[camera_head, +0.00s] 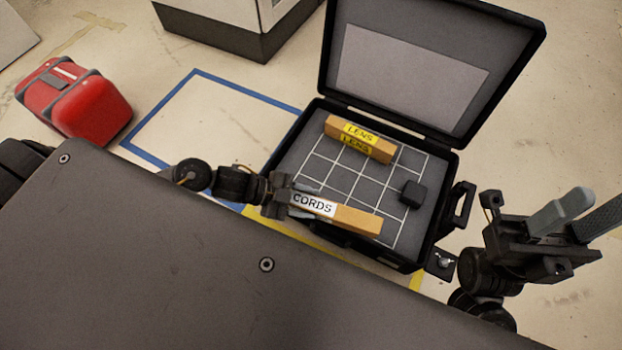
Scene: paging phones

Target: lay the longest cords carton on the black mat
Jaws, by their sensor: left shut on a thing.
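An orange-brown cords carton (355,219) with a white CORDS label is in my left gripper (305,199), which is shut on its left end. The carton points right and slightly down over the near part of a dark grey-black mat (341,187) with a white grid, inside an open black case. I cannot tell whether the carton touches the mat. My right gripper (578,214) is off to the right of the case, fingers up and apart, empty. Only one cords carton is in view.
An orange lens carton (362,138) with yellow labels lies at the mat's far side. A small black block (413,194) sits at its right. The case lid (420,25) stands open behind. A red case (85,100) is at far left. A dark panel fills the foreground.

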